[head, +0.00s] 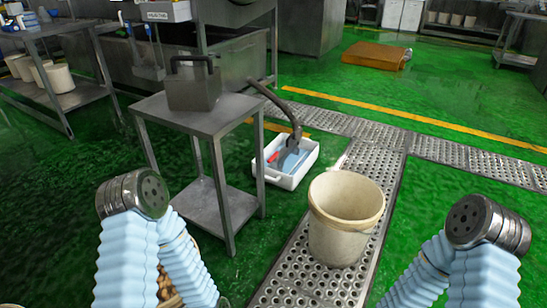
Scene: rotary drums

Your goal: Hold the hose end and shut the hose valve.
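A dark grey-brown hose (275,103) arches from behind the small metal table down to a white tub (290,184) on the floor. Its lower end (293,142) hangs over or in the tub; whether it touches the tub is too small to tell. A small red piece (275,156) shows beside the hose end; I cannot tell whether it is the valve's lever or a separate item. Blue shows inside the tub. Both my arms, in pale blue sleeves, rise at the bottom left and bottom right with bent metal joints. Neither gripper is clearly visible.
A metal table (205,116) with a metal box (194,88) stands left of the tub. A cream bucket (345,218) stands on the perforated drain grating (300,277). The green floor is wet and clear to the right. An orange-brown block (377,55) lies at the back.

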